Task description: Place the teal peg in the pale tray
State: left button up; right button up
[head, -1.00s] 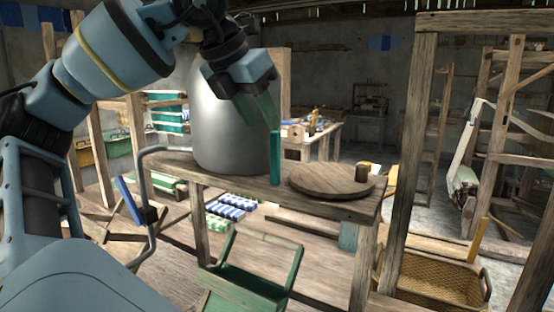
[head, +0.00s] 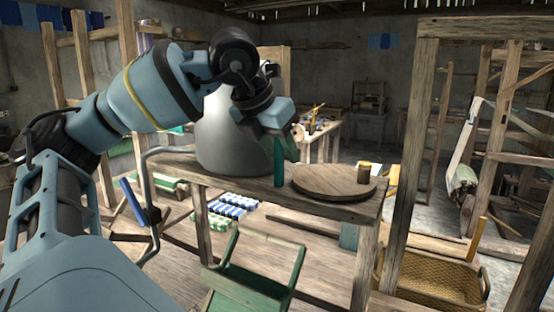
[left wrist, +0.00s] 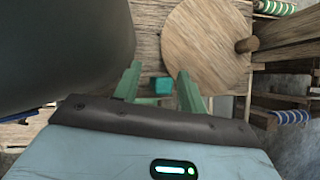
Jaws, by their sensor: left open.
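The teal peg (head: 279,165) stands upright on the wooden bench, between the large grey metal vessel and a round wooden board (head: 325,184). In the left wrist view the peg (left wrist: 162,86) shows as a small teal square seen from above, between the two green fingers. My left gripper (left wrist: 159,72) is open, with a gap on each side of the peg. In the head view the left gripper (head: 287,145) is at the upper part of the peg and partly overlaps it. I cannot clearly make out a pale tray. My right gripper is not in view.
The grey vessel (head: 225,150) stands close to the left of the peg. A small brown cylinder (head: 364,173) stands on the board's right edge. A green chair-like frame (head: 250,285) and a woven basket (head: 435,280) are in front of and beside the bench.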

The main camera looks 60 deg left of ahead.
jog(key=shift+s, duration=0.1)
pick_arm(q)
grip_shut()
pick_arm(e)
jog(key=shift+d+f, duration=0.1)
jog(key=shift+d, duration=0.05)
